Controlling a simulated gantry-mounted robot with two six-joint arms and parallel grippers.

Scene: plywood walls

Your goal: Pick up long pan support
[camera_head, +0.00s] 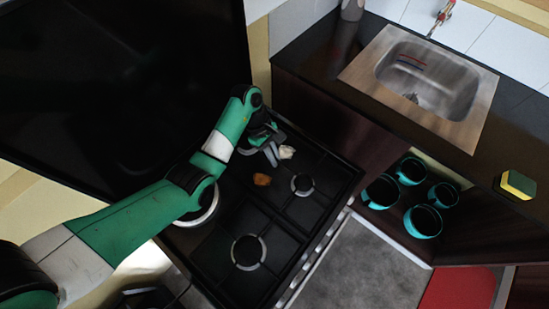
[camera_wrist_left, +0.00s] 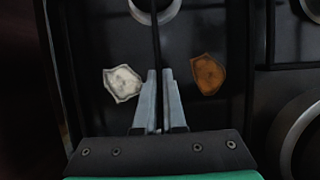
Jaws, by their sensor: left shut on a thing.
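The long pan support (camera_wrist_left: 156,42) is a thin black bar over the dark hob. In the left wrist view it runs straight up from between my fingertips. My left gripper (camera_wrist_left: 160,76) is shut on this bar, with its two grey fingers either side of it. In the head view, my left gripper (camera_head: 272,156) is low over the back part of the black hob (camera_head: 280,225). The bar is hard to tell from the dark hob there, and I cannot tell whether it is lifted. My right gripper is not in view.
A whitish scrap (camera_wrist_left: 123,83) and a brown scrap (camera_wrist_left: 208,74) lie on the hob either side of the fingers. A steel sink (camera_head: 435,85) is in the counter. Several teal-rimmed dark cups (camera_head: 423,221) and a yellow-green sponge (camera_head: 518,184) are at the right.

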